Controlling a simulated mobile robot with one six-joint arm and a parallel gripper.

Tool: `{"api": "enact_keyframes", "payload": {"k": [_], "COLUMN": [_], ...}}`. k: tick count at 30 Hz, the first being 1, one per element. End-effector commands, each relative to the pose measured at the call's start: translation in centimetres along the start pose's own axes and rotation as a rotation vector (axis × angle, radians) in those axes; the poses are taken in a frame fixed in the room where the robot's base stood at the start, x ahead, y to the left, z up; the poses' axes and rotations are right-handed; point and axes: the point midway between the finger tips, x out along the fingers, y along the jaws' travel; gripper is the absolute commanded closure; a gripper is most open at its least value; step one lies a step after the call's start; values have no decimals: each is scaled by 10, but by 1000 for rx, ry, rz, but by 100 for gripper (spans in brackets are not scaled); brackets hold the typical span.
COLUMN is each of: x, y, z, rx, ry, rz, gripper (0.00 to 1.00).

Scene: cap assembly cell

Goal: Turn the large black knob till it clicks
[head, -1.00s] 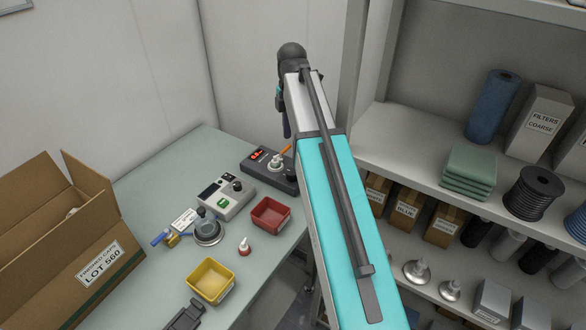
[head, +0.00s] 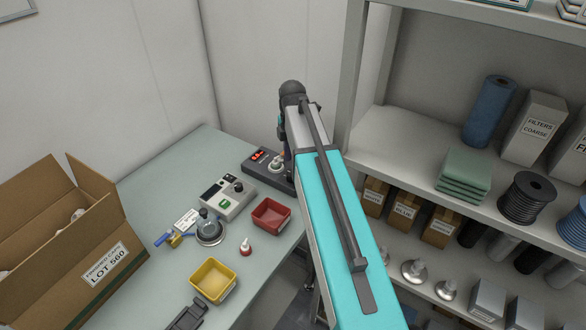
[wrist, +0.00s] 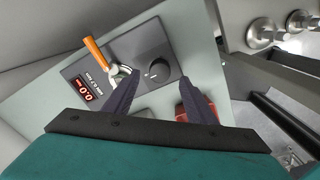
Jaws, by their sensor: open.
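The large black knob (wrist: 155,68) with a white pointer mark sits on the grey panel of a dark control unit (wrist: 82,72). In the head view, the unit (head: 250,168) stands at the back right of the bench, and the knob is hidden behind my arm. My gripper (wrist: 157,77) is open in the wrist view, one finger on each side of the knob, with a gap to it. I cannot tell how far its tips are above the panel.
An orange-handled lever (wrist: 95,50) on a pale fitting stands close to the left finger. A red bin (head: 271,216), a grey meter box (head: 228,197) and a yellow bin (head: 213,280) are on the bench. A shelf rack (head: 400,135) stands right of my arm.

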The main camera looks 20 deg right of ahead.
Motion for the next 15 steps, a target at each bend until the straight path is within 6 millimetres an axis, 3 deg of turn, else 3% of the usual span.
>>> {"api": "enact_keyframes", "payload": {"k": [15], "x": [40], "y": [0], "z": [1], "rx": [1], "ry": [0], "rz": [0], "gripper": [49]}}
